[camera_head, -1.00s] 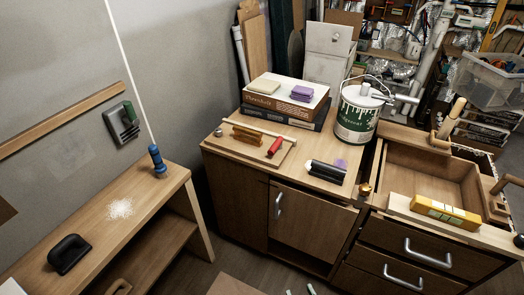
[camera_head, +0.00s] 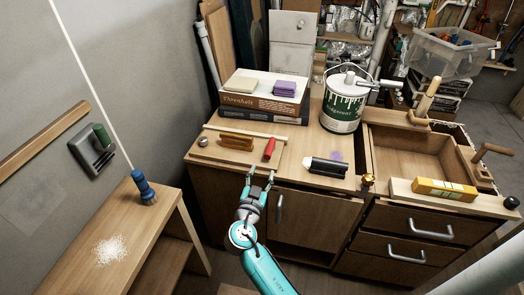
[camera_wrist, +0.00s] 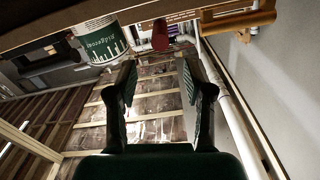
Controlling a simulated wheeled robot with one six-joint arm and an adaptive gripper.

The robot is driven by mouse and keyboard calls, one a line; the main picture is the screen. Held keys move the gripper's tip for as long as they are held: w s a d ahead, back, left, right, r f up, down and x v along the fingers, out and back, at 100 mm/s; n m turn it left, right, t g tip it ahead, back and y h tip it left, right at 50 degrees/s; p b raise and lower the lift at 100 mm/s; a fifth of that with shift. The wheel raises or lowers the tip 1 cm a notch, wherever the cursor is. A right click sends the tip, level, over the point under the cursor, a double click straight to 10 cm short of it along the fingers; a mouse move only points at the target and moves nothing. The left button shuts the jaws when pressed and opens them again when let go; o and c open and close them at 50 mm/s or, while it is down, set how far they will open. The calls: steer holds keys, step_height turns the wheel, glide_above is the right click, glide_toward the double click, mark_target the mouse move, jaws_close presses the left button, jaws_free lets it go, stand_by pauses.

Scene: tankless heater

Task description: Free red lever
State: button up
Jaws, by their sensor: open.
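The red lever (camera_head: 269,149) is a short red handle on a wooden board (camera_head: 213,153) on top of the wooden cabinet. A golden-brown block (camera_head: 237,142) sits left of it on the same board, with a light rod along the back. My gripper (camera_head: 260,180) is open and empty at the cabinet's front edge, just in front of the lever and apart from it. In the wrist view the red lever (camera_wrist: 160,36) shows beyond the two fingertips (camera_wrist: 157,75), near the top; its base is hidden there.
A paint can (camera_head: 342,108) and stacked boxes (camera_head: 262,100) stand behind the board. A black-and-white tool (camera_head: 326,166) lies to the right. An open drawer box (camera_head: 400,158) with a yellow carton (camera_head: 445,189) is farther right. A side bench (camera_head: 125,215) holds a blue-handled brush (camera_head: 143,186).

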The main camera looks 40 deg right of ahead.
mark_target(267, 157)
steer(key=x, duration=1)
steer(key=shift+w+d, duration=0.25)
steer(key=shift+d, duration=0.05)
jaws_close()
